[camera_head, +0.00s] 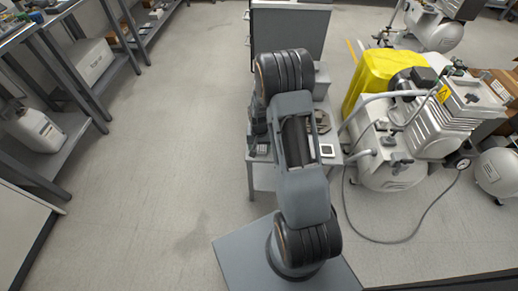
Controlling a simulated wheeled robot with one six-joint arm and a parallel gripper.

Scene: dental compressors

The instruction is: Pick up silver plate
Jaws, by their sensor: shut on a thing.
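My arm stands in the middle of the head view and covers much of a small grey table (333,159). My gripper is hidden behind my own arm links, so its fingers and anything between them do not show. I cannot make out a silver plate for certain. A small metallic-brown object (323,122) lies on the table right of my arm. A white square item with a dark rim (327,150) lies nearer the table's front edge. A dark object (262,147) shows at the table's left side, partly covered by my arm.
A large white compressor (390,165) with a yellow cover (375,75) stands close right of the table, its hose (425,215) looping over the floor. A grey cabinet (300,30) stands behind. Shelves (60,100) line the left. The floor (160,180) between is clear.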

